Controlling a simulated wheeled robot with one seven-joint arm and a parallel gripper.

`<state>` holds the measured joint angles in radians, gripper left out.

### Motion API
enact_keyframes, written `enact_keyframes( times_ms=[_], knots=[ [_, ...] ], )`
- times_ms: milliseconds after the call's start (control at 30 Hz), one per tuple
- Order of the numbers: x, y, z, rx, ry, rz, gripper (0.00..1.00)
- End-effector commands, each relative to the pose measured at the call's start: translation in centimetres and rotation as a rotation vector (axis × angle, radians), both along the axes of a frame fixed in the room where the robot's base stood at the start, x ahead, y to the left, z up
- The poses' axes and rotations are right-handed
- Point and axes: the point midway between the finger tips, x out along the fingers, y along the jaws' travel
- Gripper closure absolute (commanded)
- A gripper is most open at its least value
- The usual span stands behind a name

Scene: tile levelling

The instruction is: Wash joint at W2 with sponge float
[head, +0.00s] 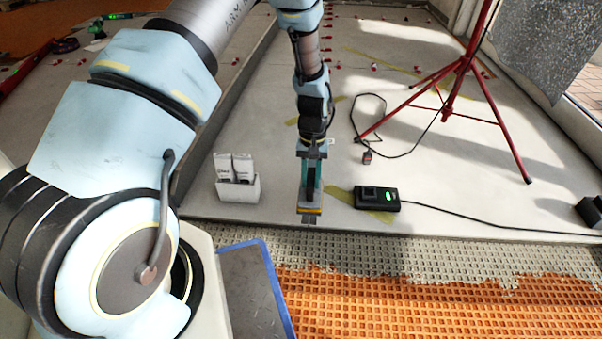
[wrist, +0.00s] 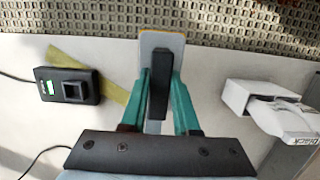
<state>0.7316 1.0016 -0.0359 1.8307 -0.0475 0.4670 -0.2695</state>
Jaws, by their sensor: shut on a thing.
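My gripper (head: 310,198) hangs in the middle of the head view, pointing down, near the front edge of the pale tiled floor (head: 420,150). In the wrist view its two teal fingers (wrist: 160,82) are closed on the black handle of the sponge float (wrist: 150,42). The float has a pale plate with a yellow-orange edge; in the head view this edge (head: 310,210) shows below the fingers. Whether the float touches the floor is unclear. No label marks W2, so I cannot tell which joint it is.
A white holder with two packs (head: 238,188) stands left of my gripper. A black device with a green display (head: 377,198) and its cable lie to the right. Orange matting (head: 430,305), partly covered with grey, is in front. A red tripod (head: 445,105) and several red clips stand behind.

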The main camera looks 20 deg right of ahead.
Motion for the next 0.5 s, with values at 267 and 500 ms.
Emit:
enact_keyframes(
  times_ms=[267, 500],
  knots=[
    [0.0, 0.0, -2.1, 0.000, 0.000, 0.000, 1.00],
    [0.0, 0.0, -4.8, -0.001, 0.000, 0.001, 1.00]
  ],
)
